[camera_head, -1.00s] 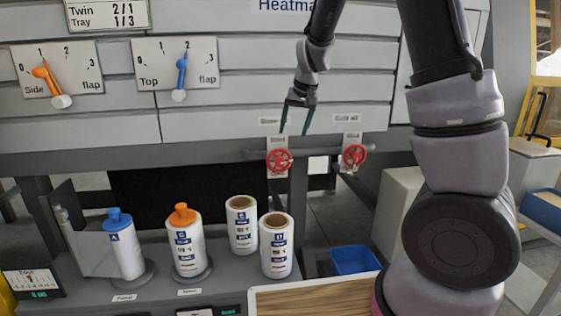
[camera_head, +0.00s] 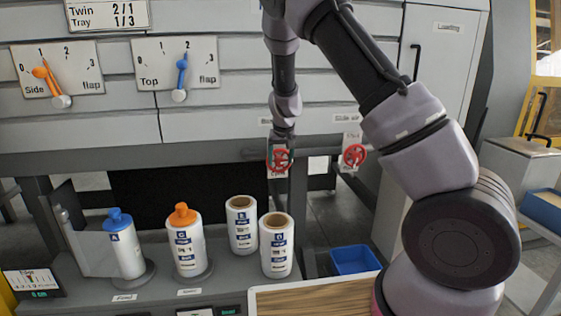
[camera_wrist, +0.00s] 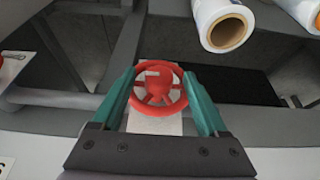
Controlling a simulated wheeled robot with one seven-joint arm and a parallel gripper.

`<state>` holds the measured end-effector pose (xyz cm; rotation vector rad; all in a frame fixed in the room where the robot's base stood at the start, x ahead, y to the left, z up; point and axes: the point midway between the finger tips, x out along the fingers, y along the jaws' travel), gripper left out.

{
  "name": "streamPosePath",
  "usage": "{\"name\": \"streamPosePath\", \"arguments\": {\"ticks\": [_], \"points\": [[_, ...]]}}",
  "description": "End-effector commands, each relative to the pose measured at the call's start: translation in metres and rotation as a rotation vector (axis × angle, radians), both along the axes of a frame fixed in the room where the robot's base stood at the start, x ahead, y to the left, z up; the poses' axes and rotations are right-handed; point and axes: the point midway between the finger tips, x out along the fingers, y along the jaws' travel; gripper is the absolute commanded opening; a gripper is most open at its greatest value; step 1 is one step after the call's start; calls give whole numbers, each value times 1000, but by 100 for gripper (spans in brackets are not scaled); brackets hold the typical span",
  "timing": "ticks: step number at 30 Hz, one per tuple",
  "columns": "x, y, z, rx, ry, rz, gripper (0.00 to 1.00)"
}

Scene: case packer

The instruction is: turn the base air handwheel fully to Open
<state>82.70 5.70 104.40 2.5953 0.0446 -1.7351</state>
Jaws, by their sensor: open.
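Two red handwheels sit on a grey pipe below the machine panel. The left handwheel (camera_head: 281,169) appears to be the base air one; its label is partly hidden by my arm. The right handwheel (camera_head: 354,155) has a small label above it that seems to read side air. My gripper (camera_head: 280,156) is at the left handwheel. In the wrist view my gripper (camera_wrist: 159,74) is open, with one green finger on each side of the red handwheel (camera_wrist: 156,107). I cannot tell whether the fingers touch the rim. The wheel's setting is not readable.
Side flap dial (camera_head: 58,72) and top flap dial (camera_head: 178,66) are on the panel at left. Bottles and rolls, including an orange-capped bottle (camera_head: 187,245), stand on the counter below. A blue bin (camera_head: 355,260) and a wooden board (camera_head: 315,298) are lower right.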

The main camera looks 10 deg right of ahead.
Motion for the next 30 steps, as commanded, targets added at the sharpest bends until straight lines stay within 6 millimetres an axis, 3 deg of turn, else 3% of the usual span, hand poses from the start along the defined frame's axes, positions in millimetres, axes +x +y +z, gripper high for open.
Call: {"name": "streamPosePath", "arguments": {"ticks": [12,14,18,19,30], "points": [[4,0,-10,0,-1,0,76],[4,0,-9,0,-1,0,57],[4,0,-10,0,0,0,4],[4,0,-9,0,0,0,0],[4,-2,-9,39,1,-3,0]]}}
